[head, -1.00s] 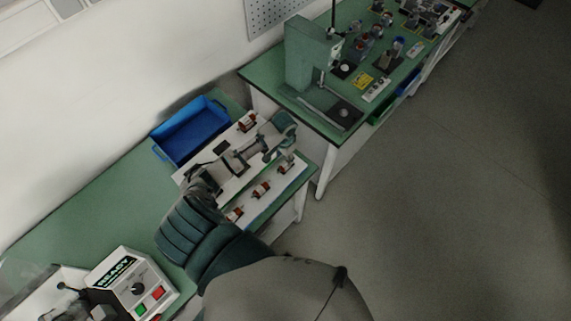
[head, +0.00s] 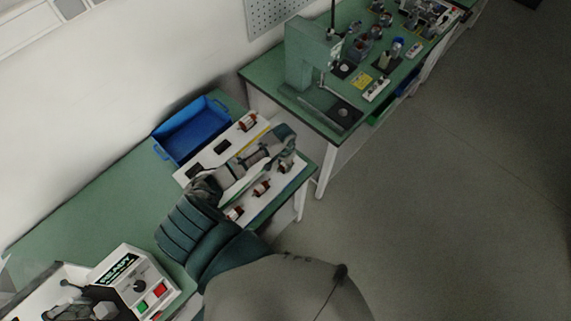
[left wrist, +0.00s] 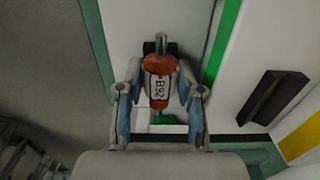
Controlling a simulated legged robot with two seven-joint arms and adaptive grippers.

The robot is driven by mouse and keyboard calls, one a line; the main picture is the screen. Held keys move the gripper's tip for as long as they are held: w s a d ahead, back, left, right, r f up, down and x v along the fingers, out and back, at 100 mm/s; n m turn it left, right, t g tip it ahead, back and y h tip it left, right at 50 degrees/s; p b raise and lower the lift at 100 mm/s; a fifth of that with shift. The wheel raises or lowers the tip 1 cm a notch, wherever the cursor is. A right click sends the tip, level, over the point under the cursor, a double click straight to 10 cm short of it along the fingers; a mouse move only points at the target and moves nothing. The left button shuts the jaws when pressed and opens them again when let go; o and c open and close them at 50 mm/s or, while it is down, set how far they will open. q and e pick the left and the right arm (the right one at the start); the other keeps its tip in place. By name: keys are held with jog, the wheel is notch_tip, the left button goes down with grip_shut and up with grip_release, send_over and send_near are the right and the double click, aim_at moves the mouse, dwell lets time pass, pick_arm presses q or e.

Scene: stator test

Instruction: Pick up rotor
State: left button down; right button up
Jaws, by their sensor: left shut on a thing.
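My left gripper (head: 286,163) is over the right end of the white board (head: 222,166) on the near green table. In the left wrist view the gripper (left wrist: 160,88) has one finger on each side of a rotor and is shut on it. This rotor (left wrist: 159,66) has an orange-red body, a white label reading B92 and a grey shaft end. It appears to be at the board still; whether it is lifted I cannot tell. Other red rotors lie on the board: one at the back (head: 248,122), one at the front (head: 262,188) and one near my arm (head: 235,213). My right gripper is not in view.
A blue bin (head: 191,131) stands behind the board. A control box (head: 132,283) with red and green buttons is at the lower left. A second green table (head: 270,92) with a green press (head: 305,55) is beyond, to the right. The left table middle is clear.

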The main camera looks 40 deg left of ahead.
pick_arm(q)
jog(key=shift+r, duration=0.15)
jog(key=shift+r, duration=0.6)
notch_tip(320, 180, up, 2)
jog(key=shift+r+b, duration=0.15)
jog(key=shift+b, duration=0.2)
jog(key=s+d+r+b, duration=0.1)
jog(key=s+d, duration=1)
jog(key=shift+s+r, duration=0.15)
jog(key=shift+s, duration=0.25)
jog(key=shift+a, duration=0.1)
jog(key=shift+r+p, duration=0.85)
jog(key=shift+r, duration=1.65)
